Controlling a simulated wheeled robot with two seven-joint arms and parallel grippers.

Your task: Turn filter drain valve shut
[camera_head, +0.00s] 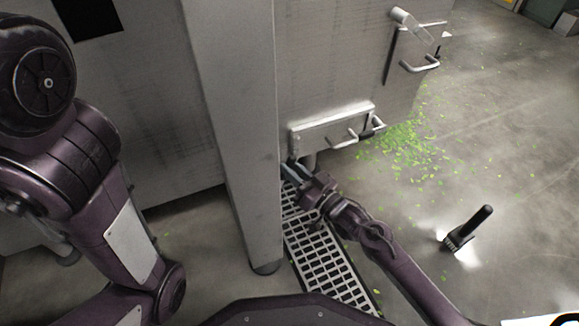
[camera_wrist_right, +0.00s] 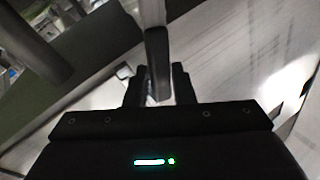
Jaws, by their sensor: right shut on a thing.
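My right gripper (camera_head: 291,170) reaches in low at the metal cabinet, just below its bottom hatch (camera_head: 330,126) and above the floor grate. In the right wrist view my right gripper (camera_wrist_right: 158,88) is shut on a flat grey bar, the valve handle (camera_wrist_right: 157,50), which runs up between the fingers. In the head view the gripper and the cabinet's lower edge mostly hide the valve, so I cannot tell the handle's angle there. My left arm (camera_head: 100,190) stands at the left; its gripper is not in view.
A square grey post (camera_head: 235,130) stands just left of my right gripper. A floor grate (camera_head: 325,262) runs beneath it. Green leaf bits (camera_head: 405,140) lie scattered right of the cabinet.

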